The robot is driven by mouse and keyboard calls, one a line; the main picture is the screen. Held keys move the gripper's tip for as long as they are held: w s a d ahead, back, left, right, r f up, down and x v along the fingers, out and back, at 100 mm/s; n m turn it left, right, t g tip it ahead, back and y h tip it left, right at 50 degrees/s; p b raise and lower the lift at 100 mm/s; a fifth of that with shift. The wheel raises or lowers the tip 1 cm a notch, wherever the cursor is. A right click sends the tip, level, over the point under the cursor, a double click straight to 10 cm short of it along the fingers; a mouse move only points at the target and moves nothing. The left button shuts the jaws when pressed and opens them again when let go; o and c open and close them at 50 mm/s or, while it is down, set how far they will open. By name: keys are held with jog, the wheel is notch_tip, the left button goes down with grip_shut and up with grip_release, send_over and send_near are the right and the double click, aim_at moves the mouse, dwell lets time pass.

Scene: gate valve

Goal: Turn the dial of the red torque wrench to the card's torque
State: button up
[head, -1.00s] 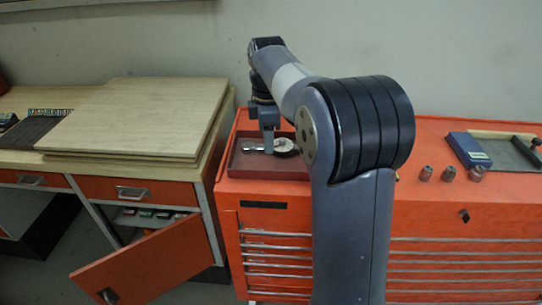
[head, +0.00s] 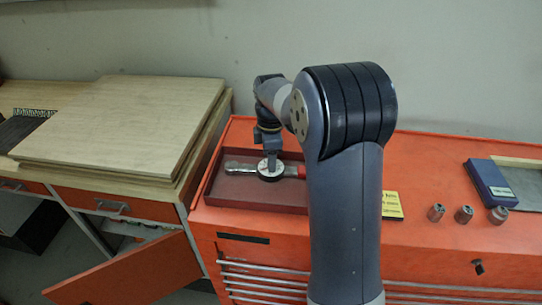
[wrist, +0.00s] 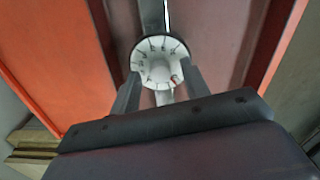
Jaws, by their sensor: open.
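The torque wrench (head: 240,169) lies in a dark red tray (head: 222,188) on the orange cabinet, its red handle end (head: 301,171) to the right. Its round white dial (head: 262,169) also shows in the wrist view (wrist: 158,62), with dark marks around its rim. My gripper (head: 271,163) points down over the dial. In the wrist view its open fingers (wrist: 160,78) stand on either side of the near part of the dial; I cannot tell whether they touch it. A yellow card (head: 392,204) lies right of the tray, partly hidden by my arm; its text is too small to read.
Several metal sockets (head: 463,214) stand on the cabinet top (head: 440,180) at the right. A blue box (head: 488,183) lies behind them. Wooden boards (head: 110,125) are stacked on the bench at the left, above an open orange door (head: 130,270).

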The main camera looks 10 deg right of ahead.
jog(key=shift+f, duration=0.1)
grip_shut()
dwell(0.4)
